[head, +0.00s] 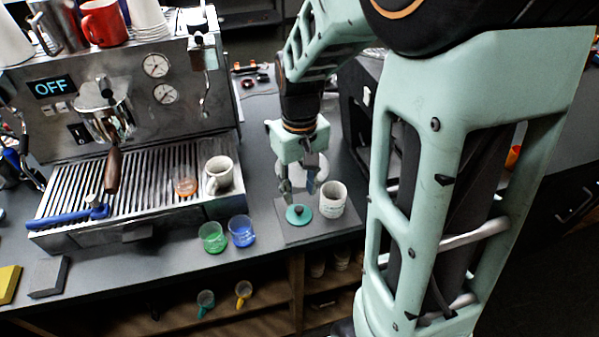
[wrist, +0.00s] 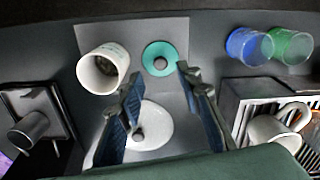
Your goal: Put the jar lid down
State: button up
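A teal round lid (head: 299,216) with a dark knob lies flat on a grey mat, just beyond my fingertips in the wrist view (wrist: 152,49). A white round lid-like disc (wrist: 158,132) with a grey knob shows between my fingers in the wrist view, apart from them. I cannot tell which one is the jar lid. A white open-topped jar (head: 333,200) with faint print stands right of the teal lid; it also shows in the wrist view (wrist: 88,74). My gripper (head: 298,190) is open and empty above the mat area, its fingers spread in the wrist view (wrist: 159,75).
Green (head: 213,238) and blue (head: 242,231) cups stand left of the mat (head: 283,236). The espresso machine (head: 130,80) has an orange-tinted glass (head: 185,184) and a white mug (head: 219,176) on its tray. A dark machine (head: 358,95) stands right of my gripper.

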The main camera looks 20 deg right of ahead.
aim_at(299, 209)
notch_tip(299, 209, up, 5)
jog(key=shift+r, duration=0.1)
dwell(0.5)
